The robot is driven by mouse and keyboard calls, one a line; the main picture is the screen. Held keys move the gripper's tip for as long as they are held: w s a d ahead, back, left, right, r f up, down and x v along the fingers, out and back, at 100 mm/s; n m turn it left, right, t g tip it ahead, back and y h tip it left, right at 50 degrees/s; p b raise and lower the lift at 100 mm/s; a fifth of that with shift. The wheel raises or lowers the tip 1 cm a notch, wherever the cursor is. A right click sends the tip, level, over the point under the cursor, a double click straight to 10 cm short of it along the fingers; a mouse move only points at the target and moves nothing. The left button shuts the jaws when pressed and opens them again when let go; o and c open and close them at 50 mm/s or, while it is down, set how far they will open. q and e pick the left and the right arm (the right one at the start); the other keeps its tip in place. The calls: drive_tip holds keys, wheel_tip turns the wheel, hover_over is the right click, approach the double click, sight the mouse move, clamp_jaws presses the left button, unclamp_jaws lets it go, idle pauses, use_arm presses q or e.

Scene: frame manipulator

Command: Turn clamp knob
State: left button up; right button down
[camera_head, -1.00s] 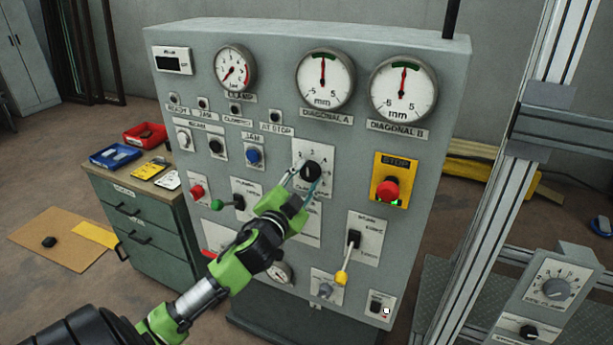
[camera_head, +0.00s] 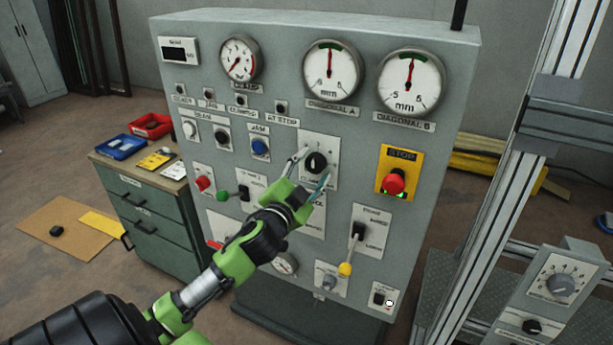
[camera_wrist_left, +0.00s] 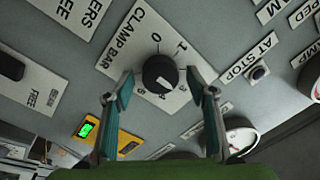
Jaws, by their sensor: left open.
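The clamp knob (camera_head: 315,162) is a black round knob on a white scale plate on the grey panel, below the middle dial. In the left wrist view, the knob (camera_wrist_left: 160,73) sits on a plate (camera_wrist_left: 146,36) lettered CLAMP BAR, with numbers around it and a white pointer mark. My left gripper (camera_head: 317,166) is open in front of the panel, its teal-tipped fingers on either side of the knob. In the left wrist view, the gripper (camera_wrist_left: 161,82) shows a gap between each fingertip and the knob. My right gripper is not in view.
A red stop button (camera_head: 393,182) on a yellow plate is right of the knob. A green cabinet (camera_head: 150,215) stands left, an aluminium post (camera_head: 510,170) right.

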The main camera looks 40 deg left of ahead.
use_arm(q)
drive_tip(key=v, duration=1.1)
drive_tip(key=shift+s+d, duration=0.15)
drive_tip(key=shift+s, duration=0.25)
